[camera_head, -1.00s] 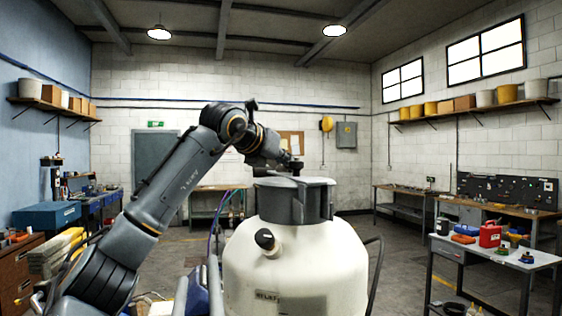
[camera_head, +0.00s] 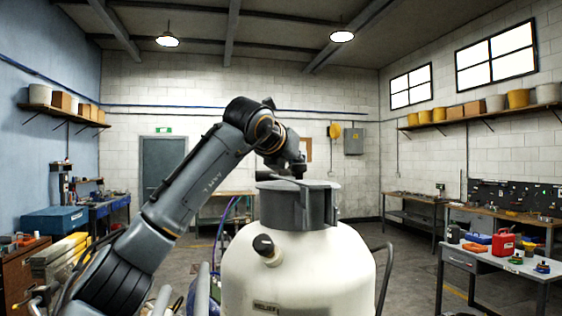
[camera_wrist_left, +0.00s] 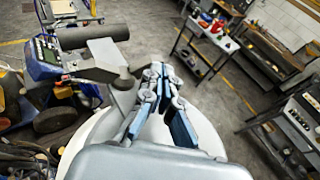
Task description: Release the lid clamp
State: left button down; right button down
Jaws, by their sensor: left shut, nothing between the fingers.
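A white tank (camera_head: 297,268) stands in front of me in the head view, with a grey lid collar (camera_head: 318,205) on top and a black knob (camera_head: 263,245) on its shoulder. My left gripper (camera_head: 300,170) hangs just above the back of the collar; its fingers are small there. In the left wrist view my left gripper (camera_wrist_left: 156,72) is shut and empty, with the white tank (camera_wrist_left: 205,130) below. A grey block-like part (camera_wrist_left: 107,54) lies left of the fingertips. I cannot clearly tell the lid clamp from the collar, nor whether the fingers touch anything. My right gripper is not in view.
A work table (camera_head: 500,262) with a red can (camera_head: 503,244) stands at the right. Benches line the walls. A blue box (camera_head: 55,219) sits at the left. A dark hose or handle (camera_head: 386,285) rises beside the tank. Floor between tank and right table is clear.

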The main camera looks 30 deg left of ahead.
pick_arm(q)
jog(key=shift+w+d+f, duration=0.1)
jog(key=shift+w, duration=0.3)
jog(key=shift+w+d, duration=0.1)
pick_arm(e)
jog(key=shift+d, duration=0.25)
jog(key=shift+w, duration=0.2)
